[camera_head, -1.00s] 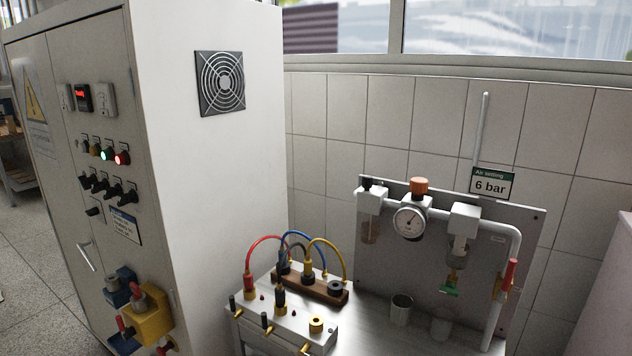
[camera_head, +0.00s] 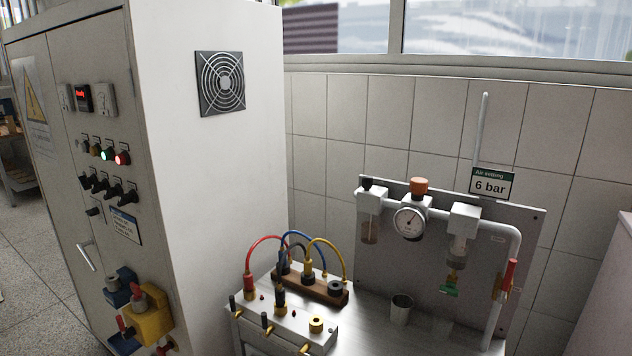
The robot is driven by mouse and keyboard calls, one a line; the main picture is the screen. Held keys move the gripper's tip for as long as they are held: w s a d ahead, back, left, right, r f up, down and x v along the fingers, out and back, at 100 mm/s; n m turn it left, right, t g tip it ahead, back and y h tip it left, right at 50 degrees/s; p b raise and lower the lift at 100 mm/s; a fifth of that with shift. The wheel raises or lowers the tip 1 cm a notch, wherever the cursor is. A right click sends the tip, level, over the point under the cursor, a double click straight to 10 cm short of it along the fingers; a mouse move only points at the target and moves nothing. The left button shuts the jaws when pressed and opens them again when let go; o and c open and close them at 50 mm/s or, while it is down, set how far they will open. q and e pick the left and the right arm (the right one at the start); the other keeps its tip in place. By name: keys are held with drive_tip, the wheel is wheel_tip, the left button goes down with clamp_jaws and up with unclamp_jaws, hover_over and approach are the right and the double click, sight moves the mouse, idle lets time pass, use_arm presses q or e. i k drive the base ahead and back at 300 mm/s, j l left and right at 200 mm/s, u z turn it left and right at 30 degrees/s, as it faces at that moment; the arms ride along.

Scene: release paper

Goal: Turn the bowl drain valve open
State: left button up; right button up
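The air unit stands on a grey back plate (camera_head: 400,268) at the right of the head view. A bowl (camera_head: 460,249) hangs under its right-hand block. Below that bowl is a small brass fitting with a green handle (camera_head: 449,287), which looks like the bowl drain valve. The green handle lies roughly crosswise, slightly tilted; its exact valve position is too small to tell. Neither of my grippers is in view, and nothing touches the green handle.
A metal cup (camera_head: 401,309) stands on the bench left of the valve. A red-handled valve (camera_head: 510,275) is on the pipe at right. A gauge (camera_head: 410,223) and orange knob (camera_head: 419,186) sit left. A cable box (camera_head: 285,325) and tall cabinet (camera_head: 215,170) stand further left.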

sight(449, 286)
drive_tip(key=z, duration=0.8)
drive_tip(key=l+u, duration=0.15)
drive_tip(key=i+l+u, duration=0.1)
drive_tip(key=l, duration=0.3)
